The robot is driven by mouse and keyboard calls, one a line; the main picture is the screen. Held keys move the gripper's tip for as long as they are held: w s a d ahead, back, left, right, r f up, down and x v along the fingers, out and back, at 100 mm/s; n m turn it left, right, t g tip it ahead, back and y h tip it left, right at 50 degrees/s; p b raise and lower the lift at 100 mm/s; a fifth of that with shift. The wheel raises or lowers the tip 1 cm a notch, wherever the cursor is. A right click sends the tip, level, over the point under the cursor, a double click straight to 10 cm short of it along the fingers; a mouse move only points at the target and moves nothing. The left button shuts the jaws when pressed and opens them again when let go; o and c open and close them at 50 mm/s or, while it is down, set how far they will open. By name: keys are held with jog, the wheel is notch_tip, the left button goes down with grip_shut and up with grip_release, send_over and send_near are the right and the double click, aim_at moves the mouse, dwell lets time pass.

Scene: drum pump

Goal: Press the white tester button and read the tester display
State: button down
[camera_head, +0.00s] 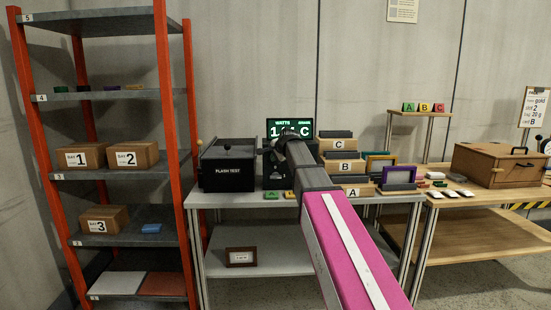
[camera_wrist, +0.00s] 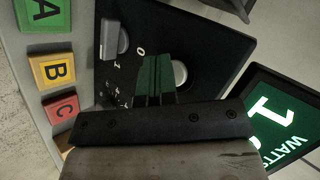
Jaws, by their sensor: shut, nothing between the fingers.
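The tester is a black box on the middle table, largely hidden behind my arm in the head view; its dark panel (camera_wrist: 215,45) fills the upper middle of the wrist view. The round white button (camera_wrist: 180,74) sits on this panel. My gripper (camera_wrist: 155,60) is shut and empty, its fingertips over the panel beside the button, overlapping its left edge in view; I cannot tell whether they touch it. The tester display (camera_head: 290,124) is lit, with green and white text: "WATTS", a number starting with 1 and a letter C. The display (camera_wrist: 278,115) is cut off in the wrist view.
A black "FLASH TEST" box (camera_head: 228,166) stands left of the tester. Lettered trays (camera_head: 345,167) stand to its right. A grey lever (camera_wrist: 114,37) is on the panel. Small A, B, C blocks (camera_wrist: 52,70) lie beside it. A shelf (camera_head: 110,93) stands at left.

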jog(key=shift+s, duration=0.85)
jog(key=shift+s, duration=0.1)
jog(key=s, duration=0.4)
jog(key=shift+s+a, duration=0.1)
jog(key=shift+s, duration=0.3)
dwell(0.3)
jog(key=s+d+f+n+g+h, duration=0.1)
jog(key=s+d+f+n+g, duration=0.2)
jog(key=s+f, duration=0.7)
jog(key=s+d+f+n+g+h, duration=0.1)
jog(key=s+d+f+n+g, duration=0.2)
jog(key=s+f, duration=0.7)
jog(key=s+d+f+n+g+h, duration=0.1)
jog(key=s+d+f+n+g, duration=0.2)
jog(key=s+f, duration=0.7)
notch_tip(320, 180, down, 11)
jog(key=shift+r+n+h, duration=0.2)
jog(key=shift+n+h, duration=0.1)
jog(key=shift+n, duration=0.9)
